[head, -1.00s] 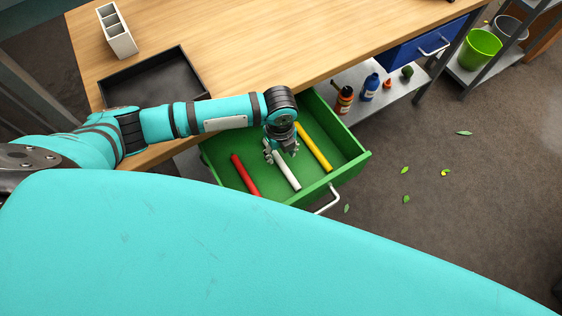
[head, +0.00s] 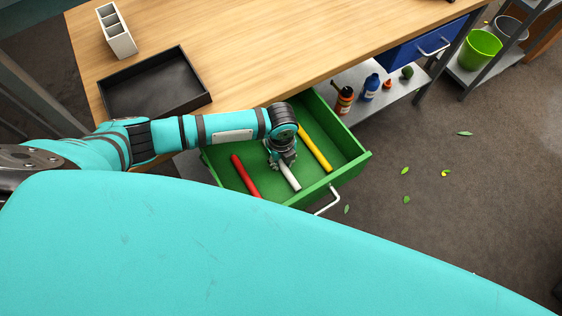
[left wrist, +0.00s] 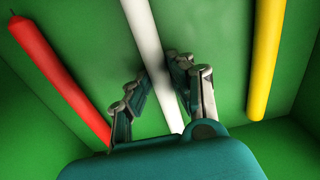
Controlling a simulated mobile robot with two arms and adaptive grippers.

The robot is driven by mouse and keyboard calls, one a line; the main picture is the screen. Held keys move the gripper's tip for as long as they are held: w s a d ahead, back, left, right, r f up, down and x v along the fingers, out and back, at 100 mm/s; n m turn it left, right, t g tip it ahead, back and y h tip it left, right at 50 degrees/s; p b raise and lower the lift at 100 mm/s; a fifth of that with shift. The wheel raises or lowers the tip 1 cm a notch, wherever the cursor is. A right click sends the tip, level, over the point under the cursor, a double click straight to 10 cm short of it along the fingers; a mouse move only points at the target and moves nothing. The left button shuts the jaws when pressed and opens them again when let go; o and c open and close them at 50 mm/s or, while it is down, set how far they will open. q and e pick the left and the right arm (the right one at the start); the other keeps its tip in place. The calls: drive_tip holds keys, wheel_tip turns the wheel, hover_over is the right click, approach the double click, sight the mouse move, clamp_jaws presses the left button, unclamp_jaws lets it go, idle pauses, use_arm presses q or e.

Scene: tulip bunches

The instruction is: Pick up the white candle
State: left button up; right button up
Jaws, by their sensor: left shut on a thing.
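The white candle (head: 291,180) lies in the open green drawer (head: 218,172), between a red candle and a yellow one. My left gripper (head: 281,163) is down in the drawer, shut on the white candle around its middle. In the left wrist view the white candle (left wrist: 146,35) runs between the two fingers of the gripper (left wrist: 160,80). The gripper hides part of the candle. The candle appears to be at the drawer floor; I cannot tell whether it is lifted. My right gripper is not in view.
The red candle (head: 245,175) lies left of the gripper and the yellow candle (head: 314,148) right of it. The drawer walls surround them. A black tray (head: 108,100) and a white divided holder (head: 120,42) stand on the wooden table (head: 230,50). Bottles stand on a shelf beyond the drawer.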

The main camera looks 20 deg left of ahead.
use_arm(q)
clamp_jaws()
drive_tip(key=shift+r, duration=0.15)
